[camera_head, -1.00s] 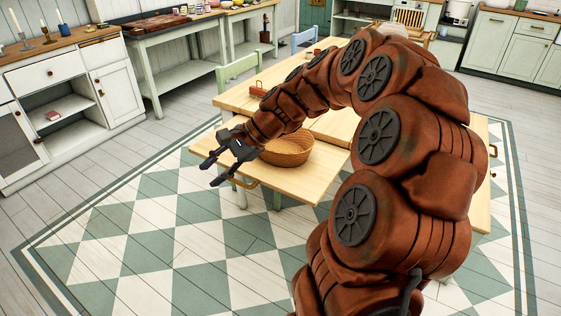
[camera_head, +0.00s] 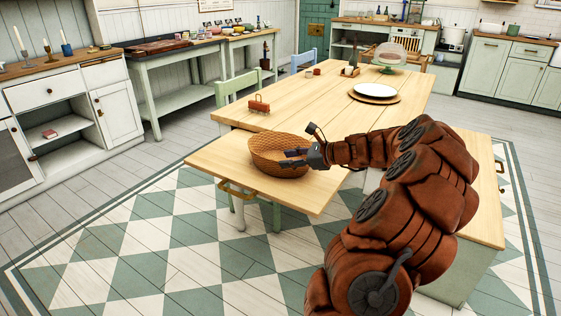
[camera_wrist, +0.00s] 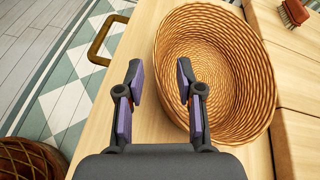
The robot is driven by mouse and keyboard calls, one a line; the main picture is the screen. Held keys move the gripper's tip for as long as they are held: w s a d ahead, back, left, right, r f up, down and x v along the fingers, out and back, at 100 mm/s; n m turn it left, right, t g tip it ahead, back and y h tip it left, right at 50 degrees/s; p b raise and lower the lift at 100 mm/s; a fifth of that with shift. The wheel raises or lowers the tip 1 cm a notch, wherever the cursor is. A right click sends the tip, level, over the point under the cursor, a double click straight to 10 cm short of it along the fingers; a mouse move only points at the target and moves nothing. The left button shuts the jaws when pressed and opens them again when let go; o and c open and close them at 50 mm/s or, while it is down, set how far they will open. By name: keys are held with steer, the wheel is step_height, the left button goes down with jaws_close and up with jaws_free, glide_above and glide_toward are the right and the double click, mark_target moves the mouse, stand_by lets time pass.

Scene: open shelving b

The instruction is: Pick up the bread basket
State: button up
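The bread basket (camera_head: 263,160) is a round woven wicker bowl, open and empty, on the near lower wooden leaf of the table. It fills the right of the wrist view (camera_wrist: 225,75). My gripper (camera_head: 291,157) is at the basket's near right side in the head view. In the wrist view, my gripper (camera_wrist: 160,78) has its two fingers apart with nothing clamped. The right finger overlaps the basket and the left is over bare wood outside it, with the rim's left edge between them in the picture. Whether either finger touches the basket cannot be told.
The leaf has a metal handle (camera_head: 237,191). A green chair (camera_head: 238,90) stands behind. Checkered floor at left is clear.

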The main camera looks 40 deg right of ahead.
mark_target(276, 161)
steer(key=b+x, duration=0.1)
steer(key=x, duration=0.4)
steer(key=shift+s+a+f, duration=0.1)
steer(key=shift+a+f, duration=0.1)
steer(key=shift+a, duration=0.05)
jaws_close()
